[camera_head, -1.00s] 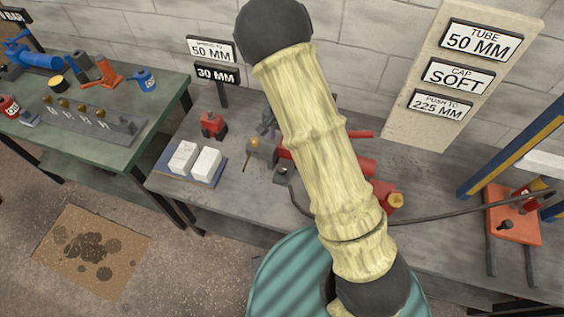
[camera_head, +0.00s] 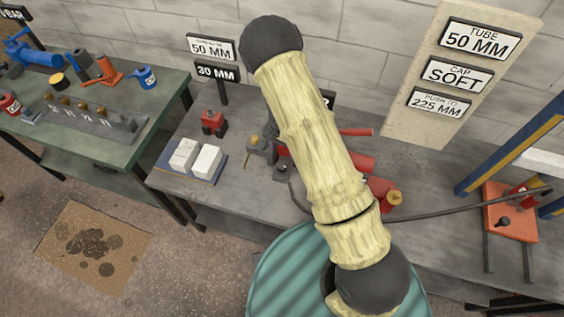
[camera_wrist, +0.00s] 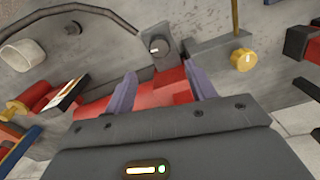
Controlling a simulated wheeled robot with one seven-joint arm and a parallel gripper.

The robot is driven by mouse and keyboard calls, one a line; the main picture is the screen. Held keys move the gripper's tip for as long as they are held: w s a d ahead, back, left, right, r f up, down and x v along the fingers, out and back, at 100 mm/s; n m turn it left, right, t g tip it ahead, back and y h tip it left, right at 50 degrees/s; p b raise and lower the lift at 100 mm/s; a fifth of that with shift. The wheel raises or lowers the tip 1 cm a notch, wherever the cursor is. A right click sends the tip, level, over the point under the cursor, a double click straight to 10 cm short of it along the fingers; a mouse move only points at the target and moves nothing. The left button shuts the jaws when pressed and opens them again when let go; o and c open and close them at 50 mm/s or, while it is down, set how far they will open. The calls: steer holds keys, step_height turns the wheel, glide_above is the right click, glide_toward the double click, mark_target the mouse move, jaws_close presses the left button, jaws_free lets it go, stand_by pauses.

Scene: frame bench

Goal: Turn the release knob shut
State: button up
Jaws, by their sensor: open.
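A dark round knob with a pale mark (camera_wrist: 157,46) sits on a grey block in the wrist view; it looks like the release knob. It also shows as a small dark knob in the head view (camera_head: 282,169). A brass knob (camera_wrist: 243,60) is on a grey bar to its right. My gripper (camera_wrist: 160,75) is open and empty, its two purple-grey fingers pointing toward the dark knob, which lies just beyond and between their tips. A red body (camera_wrist: 150,95) shows between the fingers. In the head view my arm hides the gripper.
A black hose (camera_wrist: 100,12) curves in from the left to the block. White blocks on a blue tray (camera_head: 207,160) and a red item (camera_head: 212,122) stand on the left of the bench. An orange-red stand (camera_head: 510,212) is at right.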

mark_target(282, 165)
step_height(282, 165, down, 10)
steer(key=shift+r+p, duration=0.25)
steer(key=shift+p, duration=0.65)
steer(key=c, duration=1)
